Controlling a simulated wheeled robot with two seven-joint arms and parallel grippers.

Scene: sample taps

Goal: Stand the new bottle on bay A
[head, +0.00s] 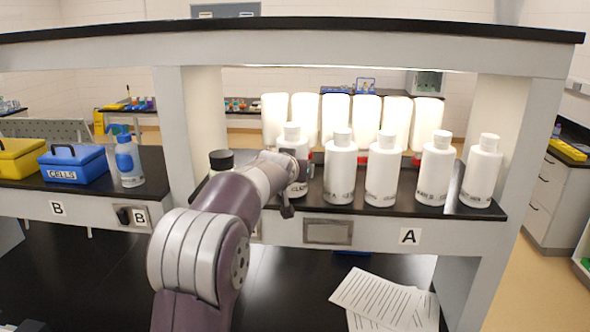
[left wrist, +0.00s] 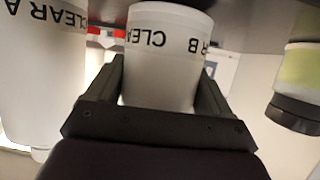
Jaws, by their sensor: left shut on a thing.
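My left gripper (head: 289,188) is shut on a white bottle (head: 292,133) at the left end of the front row on bay A (head: 460,232). In the left wrist view, the fingers of my left gripper (left wrist: 163,85) lie on both sides of this bottle (left wrist: 160,70). Its black print shows "CLEA" and "R B". The bottle looks upright; its base is partly hidden in the head view, so I cannot tell whether it touches the shelf. My right gripper is not in view.
Several white bottles (head: 381,175) stand to its right, the nearest one (head: 341,172) close by. Bright bottles (head: 397,122) stand behind. A dark-capped container (head: 221,160) is at left. Bay B holds a spray bottle (head: 130,163) and blue box (head: 73,166). Papers (head: 385,300) lie below.

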